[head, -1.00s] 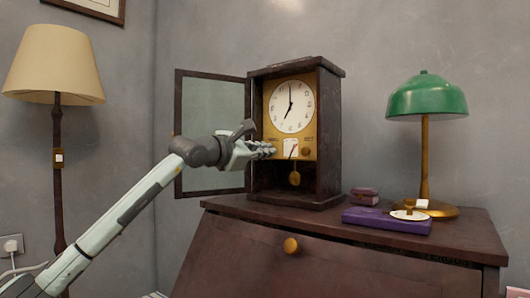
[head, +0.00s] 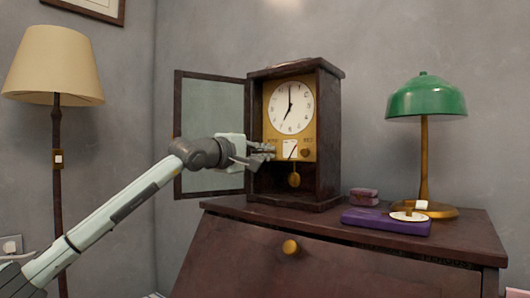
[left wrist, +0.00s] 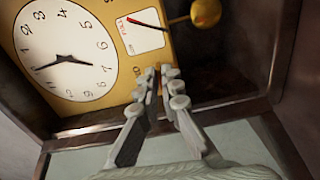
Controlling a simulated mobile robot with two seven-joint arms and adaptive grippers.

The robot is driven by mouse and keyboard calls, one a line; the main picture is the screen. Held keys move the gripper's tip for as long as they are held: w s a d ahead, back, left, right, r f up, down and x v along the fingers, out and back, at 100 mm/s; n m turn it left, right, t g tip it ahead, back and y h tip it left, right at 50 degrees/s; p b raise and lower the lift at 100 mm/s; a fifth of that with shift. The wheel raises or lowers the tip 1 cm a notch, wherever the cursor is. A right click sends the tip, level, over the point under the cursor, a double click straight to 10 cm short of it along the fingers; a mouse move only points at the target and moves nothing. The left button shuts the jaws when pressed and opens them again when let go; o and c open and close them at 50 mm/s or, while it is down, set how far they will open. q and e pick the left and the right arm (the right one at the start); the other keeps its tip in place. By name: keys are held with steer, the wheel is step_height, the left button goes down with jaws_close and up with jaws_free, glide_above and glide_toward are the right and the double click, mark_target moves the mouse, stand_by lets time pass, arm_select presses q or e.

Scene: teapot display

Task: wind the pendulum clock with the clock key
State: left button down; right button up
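The pendulum clock (head: 328,130) stands on the desk with its glass door (head: 208,135) swung open to the left. Its white dial (head: 291,107) sits on a brass plate. Below it are a small white gauge (head: 289,149) with a needle and a brass pendulum bob (head: 294,180). My left gripper (head: 270,152) has its fingertips at the lower left of the brass plate. In the left wrist view, the gripper (left wrist: 160,78) has its fingertips almost together beside the gauge (left wrist: 143,32). I cannot make out the clock key; the fingers hide what is at their tips. My right gripper is out of view.
On the desk (head: 270,212) lie a purple book (head: 385,222), small pink boxes (head: 364,196) and a pale round dish (head: 408,216) by the green lamp (head: 426,95). A floor lamp (head: 55,65) stands at the left. The open door is behind my left wrist.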

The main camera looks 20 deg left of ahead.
arm_select(q)
steer(key=m, duration=0.5)
steer(key=shift+p, duration=0.3)
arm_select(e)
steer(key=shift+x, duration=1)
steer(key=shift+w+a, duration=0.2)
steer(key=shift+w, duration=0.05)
arm_select(q)
steer(key=c, duration=1.7)
jaws_free()
steer(key=shift+c, duration=0.2)
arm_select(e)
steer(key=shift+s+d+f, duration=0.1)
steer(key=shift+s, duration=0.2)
